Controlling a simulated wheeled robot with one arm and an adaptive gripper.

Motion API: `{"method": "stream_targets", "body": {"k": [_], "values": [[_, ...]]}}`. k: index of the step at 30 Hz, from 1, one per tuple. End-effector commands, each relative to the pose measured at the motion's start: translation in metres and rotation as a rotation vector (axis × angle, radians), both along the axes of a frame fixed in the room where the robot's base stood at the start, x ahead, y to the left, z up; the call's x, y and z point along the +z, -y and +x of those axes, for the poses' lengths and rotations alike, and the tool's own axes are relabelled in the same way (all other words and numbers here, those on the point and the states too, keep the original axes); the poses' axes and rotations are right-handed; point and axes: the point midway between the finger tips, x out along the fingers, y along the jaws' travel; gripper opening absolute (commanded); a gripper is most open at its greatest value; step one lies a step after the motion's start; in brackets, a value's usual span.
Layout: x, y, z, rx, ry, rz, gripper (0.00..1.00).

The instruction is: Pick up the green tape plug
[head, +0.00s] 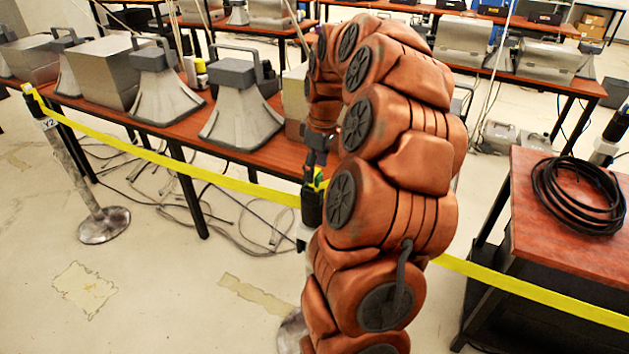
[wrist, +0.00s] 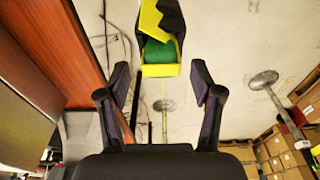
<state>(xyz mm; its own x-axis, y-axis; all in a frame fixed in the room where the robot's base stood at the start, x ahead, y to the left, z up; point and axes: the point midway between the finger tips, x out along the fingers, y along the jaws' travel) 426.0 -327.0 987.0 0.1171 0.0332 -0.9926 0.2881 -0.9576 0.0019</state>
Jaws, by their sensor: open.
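The green tape plug (wrist: 160,53) sits in the yellow and black head (wrist: 150,18) of a barrier post in the wrist view. It lies between and just beyond my fingertips, apart from both. My gripper (wrist: 160,72) is open and empty, with one dark finger on each side. In the head view my gripper (head: 318,150) points down just above the post head (head: 312,207). A small bit of green (head: 318,178) shows there. My arm hides part of the post and its base.
Yellow tape (head: 235,184) runs from the left post (head: 75,175) to the middle post and on to the right. A long table (head: 185,131) with grey horn speakers stands close behind. A side table (head: 555,215) holds a black cable coil (head: 580,195). Open floor lies in front.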

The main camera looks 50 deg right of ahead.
Motion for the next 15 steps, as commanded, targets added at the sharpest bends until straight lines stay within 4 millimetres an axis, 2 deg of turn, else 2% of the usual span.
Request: {"method": "stream_targets", "body": {"k": [7,14,15], "values": [[-0.028,-0.002,0.001,0.0,-0.004,0.003,0.66],[-0.03,-0.002,0.002,0.0,-0.002,0.001,0.66],[-0.03,-0.002,0.002,0.0,-0.002,0.001,0.62]]}}
